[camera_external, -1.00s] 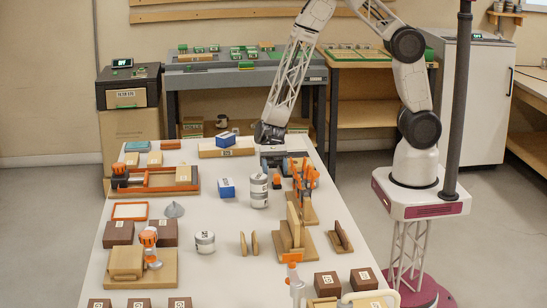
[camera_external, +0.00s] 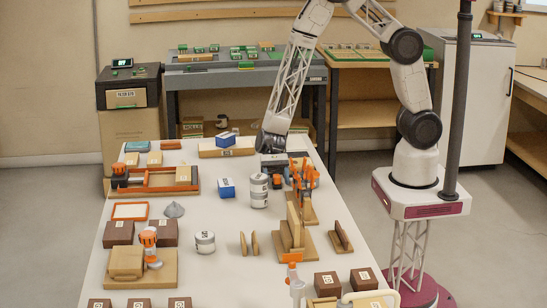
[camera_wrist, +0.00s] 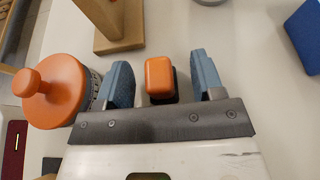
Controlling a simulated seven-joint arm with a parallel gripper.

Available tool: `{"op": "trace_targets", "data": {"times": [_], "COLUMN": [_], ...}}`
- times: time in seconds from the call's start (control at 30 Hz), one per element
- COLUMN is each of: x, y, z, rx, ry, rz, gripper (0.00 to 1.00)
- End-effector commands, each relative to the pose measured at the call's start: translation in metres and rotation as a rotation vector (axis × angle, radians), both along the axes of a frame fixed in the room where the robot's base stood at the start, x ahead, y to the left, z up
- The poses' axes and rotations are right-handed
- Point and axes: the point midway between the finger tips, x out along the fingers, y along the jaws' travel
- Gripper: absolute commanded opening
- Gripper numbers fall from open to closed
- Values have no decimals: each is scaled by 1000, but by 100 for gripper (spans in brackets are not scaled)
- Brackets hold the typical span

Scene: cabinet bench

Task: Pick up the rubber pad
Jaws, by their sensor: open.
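A small block with a rounded orange top and dark base (camera_wrist: 160,76) is between the two fingers of my gripper (camera_wrist: 161,66) in the wrist view. Gaps show on both sides of it. I cannot tell for sure that this block is the rubber pad. In the external view, my gripper (camera_external: 273,168) is low over the far part of the white table, open, its fingertips partly hidden. A small orange-and-dark piece (camera_external: 277,182) shows just below it.
A round orange-knobbed item (camera_wrist: 52,92) is close beside the left finger. A wooden stand (camera_wrist: 107,32) lies ahead. Grey-white stacked cans (camera_external: 259,192) and a blue box (camera_external: 227,187) stand nearby. Orange tools (camera_external: 306,176) are to the right.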

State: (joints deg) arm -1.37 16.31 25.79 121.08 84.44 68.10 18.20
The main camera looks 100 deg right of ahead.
Motion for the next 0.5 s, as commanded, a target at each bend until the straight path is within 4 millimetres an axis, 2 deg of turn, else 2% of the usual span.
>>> {"op": "trace_targets", "data": {"times": [0.13, 0.5], "x": [0, 0], "y": [7, 7], "z": [-2, -3], "rx": [0, 0], "ry": [-1, -1], "rz": [0, 0], "gripper": [62, 62]}}
